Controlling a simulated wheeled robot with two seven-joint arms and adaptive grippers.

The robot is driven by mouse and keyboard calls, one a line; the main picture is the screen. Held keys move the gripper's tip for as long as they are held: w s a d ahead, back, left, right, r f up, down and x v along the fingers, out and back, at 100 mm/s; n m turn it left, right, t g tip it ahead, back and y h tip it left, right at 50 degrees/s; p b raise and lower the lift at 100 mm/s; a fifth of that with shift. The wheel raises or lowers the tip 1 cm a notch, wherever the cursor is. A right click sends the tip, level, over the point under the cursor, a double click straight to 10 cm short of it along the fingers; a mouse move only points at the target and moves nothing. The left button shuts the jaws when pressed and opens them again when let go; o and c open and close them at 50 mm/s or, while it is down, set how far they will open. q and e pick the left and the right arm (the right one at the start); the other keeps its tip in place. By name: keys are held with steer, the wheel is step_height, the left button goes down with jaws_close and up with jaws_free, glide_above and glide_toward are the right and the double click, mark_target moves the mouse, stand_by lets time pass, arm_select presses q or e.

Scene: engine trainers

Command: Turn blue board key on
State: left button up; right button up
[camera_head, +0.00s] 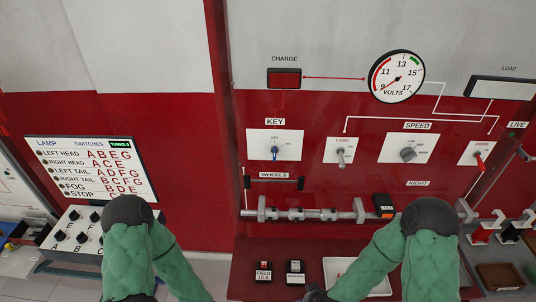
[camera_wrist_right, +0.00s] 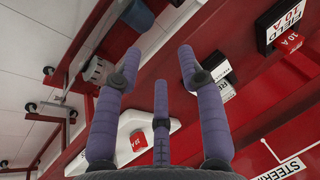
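A small blue key (camera_head: 275,153) sits in the white plate labelled KEY (camera_head: 291,143) on the red wall board in the head view. It stands upright below the OFF mark, with another small mark to its right. My right gripper (camera_wrist_right: 160,65) shows in the right wrist view with its fingers spread and nothing between them. In the head view my right arm comes in at the lower right, and its dark hand is mostly cut off at the bottom edge, well below the key. My left arm is at the lower left; its gripper is outside the frame.
A bar with metal clamps (camera_head: 300,214) runs across the board below the key. A grey switch (camera_head: 341,155), a SPEED knob (camera_head: 408,154) and a red-handled switch (camera_head: 480,160) are to the right. Fuse blocks (camera_head: 264,270) and a white tray (camera_head: 335,265) lie on the red shelf below.

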steer(key=w+a+r+n+t+h, duration=0.15)
steer(key=w+r+t, duration=0.25)
steer(key=w+r, duration=0.5)
steer(key=t+h, duration=0.1)
steer(key=t, duration=0.9)
glide_toward(274, 153)
step_height(274, 153, down, 2)
steer(key=w+b, duration=0.1)
steer(key=w, duration=1)
steer(key=shift+d, duration=0.15)
steer(key=shift+s, duration=0.1)
jaws_close()
